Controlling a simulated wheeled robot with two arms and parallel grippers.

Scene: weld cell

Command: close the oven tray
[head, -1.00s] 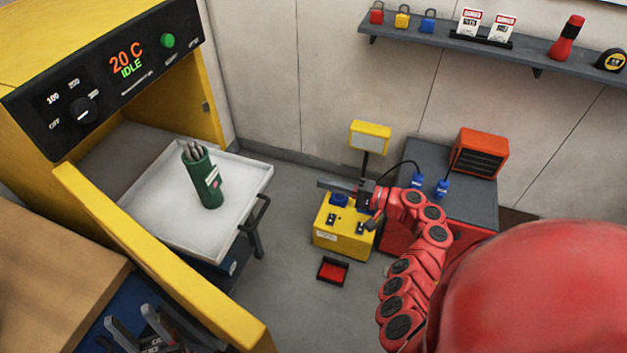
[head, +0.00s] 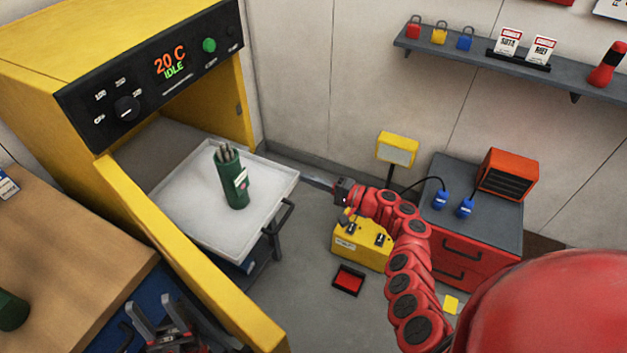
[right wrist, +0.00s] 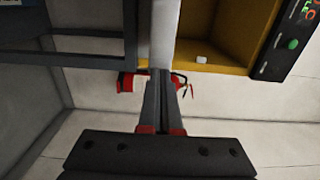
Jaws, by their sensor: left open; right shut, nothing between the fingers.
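The yellow oven (head: 60,75) stands at left with its black panel reading 20 C, IDLE. Its white tray (head: 195,220) is out of the opening, with a dark handle (head: 284,216) on the right side. A green canister of rods (head: 235,182) stands on the tray. My right gripper (head: 318,183) is shut and empty, its tips at the tray's far right corner; contact cannot be told. In the right wrist view the closed fingers (right wrist: 160,85) point at the tray's pale edge (right wrist: 162,35). My left gripper (head: 150,310) is open at the lower left, away from the tray.
The open yellow oven door (head: 195,260) extends towards me, left of the tray. A wooden bench (head: 70,250) is at left. A yellow box (head: 358,245), a red tray (head: 348,280) and a red cabinet (head: 475,265) stand to the right. A wall shelf (head: 520,70) is above.

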